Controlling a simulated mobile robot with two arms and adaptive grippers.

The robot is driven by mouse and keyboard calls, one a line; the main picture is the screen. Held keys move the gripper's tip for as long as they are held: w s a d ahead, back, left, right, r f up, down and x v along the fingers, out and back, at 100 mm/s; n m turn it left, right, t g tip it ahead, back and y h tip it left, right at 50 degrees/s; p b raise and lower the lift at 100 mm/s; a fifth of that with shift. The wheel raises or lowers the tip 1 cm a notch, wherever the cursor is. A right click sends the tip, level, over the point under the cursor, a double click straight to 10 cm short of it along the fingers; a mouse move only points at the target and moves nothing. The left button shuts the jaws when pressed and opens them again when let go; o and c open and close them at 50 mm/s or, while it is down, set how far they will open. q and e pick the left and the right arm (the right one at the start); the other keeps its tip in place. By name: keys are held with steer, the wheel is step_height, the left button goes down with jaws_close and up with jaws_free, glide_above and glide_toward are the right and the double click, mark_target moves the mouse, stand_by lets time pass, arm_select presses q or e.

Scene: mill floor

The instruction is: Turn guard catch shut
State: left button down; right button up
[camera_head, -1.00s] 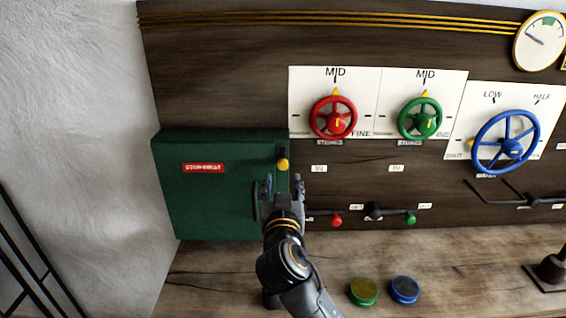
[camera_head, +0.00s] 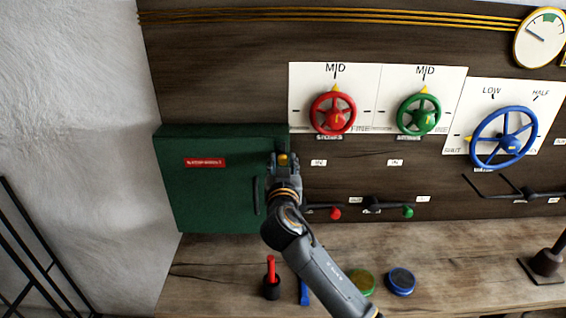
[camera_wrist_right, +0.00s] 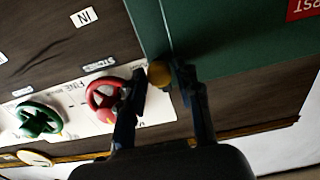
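The green guard box (camera_head: 215,205) stands at the left of the panel with its front closed. Its catch, a yellow ball knob (camera_head: 283,159), is near the box's upper right corner. My right gripper (camera_head: 284,158) is at the catch, with one finger on each side of the ball. In the right wrist view the yellow knob (camera_wrist_right: 159,74) sits between the fingertips (camera_wrist_right: 160,80), very near both; firm contact is not clear. The catch's stem is mostly hidden by the gripper. My left gripper is not in view.
A black handle (camera_head: 256,196) is on the box, left of my wrist. Red (camera_head: 333,113), green (camera_head: 419,114) and blue (camera_head: 503,137) wheels are on the panel. Small levers sit below them. A red-handled item (camera_head: 271,278) and green and blue buttons (camera_head: 401,281) are on the bench.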

jaws_close()
steer(key=shift+n, duration=0.3)
steer(key=n, duration=0.7)
steer(key=n+p, duration=0.2)
steer(key=n, duration=0.3)
steer(key=shift+a+n, duration=0.1)
steer(key=shift+n, duration=0.2)
steer(key=n+p, duration=0.2)
steer(key=n, duration=0.2)
steer(key=shift+f+n, duration=0.1)
steer(key=shift+n, duration=0.2)
